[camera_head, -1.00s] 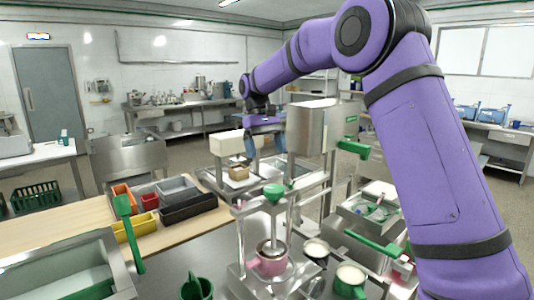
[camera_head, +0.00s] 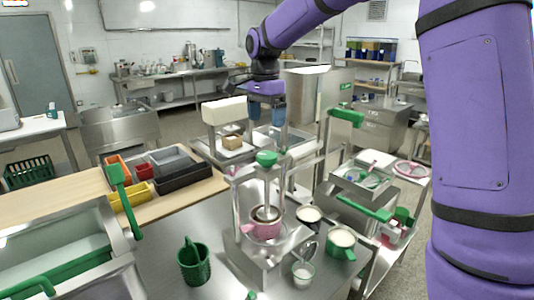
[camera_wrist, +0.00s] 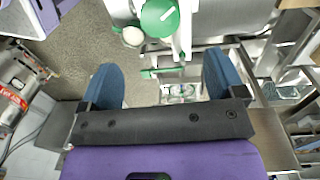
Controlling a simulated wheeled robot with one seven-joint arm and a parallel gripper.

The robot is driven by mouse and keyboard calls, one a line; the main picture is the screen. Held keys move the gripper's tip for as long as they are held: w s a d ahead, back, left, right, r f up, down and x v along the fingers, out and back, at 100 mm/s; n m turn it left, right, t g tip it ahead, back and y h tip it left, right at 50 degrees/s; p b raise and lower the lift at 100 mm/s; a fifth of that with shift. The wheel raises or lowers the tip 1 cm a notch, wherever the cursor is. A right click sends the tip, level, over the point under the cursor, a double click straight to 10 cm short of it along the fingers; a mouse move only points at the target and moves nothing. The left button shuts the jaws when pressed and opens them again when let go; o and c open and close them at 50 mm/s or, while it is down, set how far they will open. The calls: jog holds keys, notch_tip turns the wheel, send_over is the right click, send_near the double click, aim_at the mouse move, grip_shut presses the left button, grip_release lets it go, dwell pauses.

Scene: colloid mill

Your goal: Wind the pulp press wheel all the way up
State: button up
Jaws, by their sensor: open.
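A pink ring like a handwheel (camera_head: 412,170) lies at the right on a pale top, partly close to my arm. A small press frame (camera_head: 233,195) stands in the middle with a green cap (camera_head: 266,159) on its upright shaft and a pink cup (camera_head: 262,228) below. I cannot tell for sure which part is the pulp press wheel. My gripper (camera_head: 266,113) points down behind the press frame, open and empty. In the wrist view its blue fingers (camera_wrist: 161,78) are wide apart, with a round green knob (camera_wrist: 160,17) ahead of them, not touched.
A steel housing with a green handle (camera_head: 345,115) stands right of my gripper. Coloured bins (camera_head: 182,173) sit at the left. A green mug (camera_head: 341,243) and a green basket-like cup (camera_head: 194,264) stand near the front. Open floor shows behind the benches.

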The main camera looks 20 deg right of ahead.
aim_at(267, 155)
jog(key=f, duration=0.3)
jog(key=f+m, duration=0.1)
jog(key=f, duration=0.3)
jog(key=f+m, duration=0.1)
jog(key=f, duration=0.2)
jog(key=shift+s+f+t, duration=0.3)
jog(key=shift+f, duration=0.05)
jog(key=c, duration=0.9)
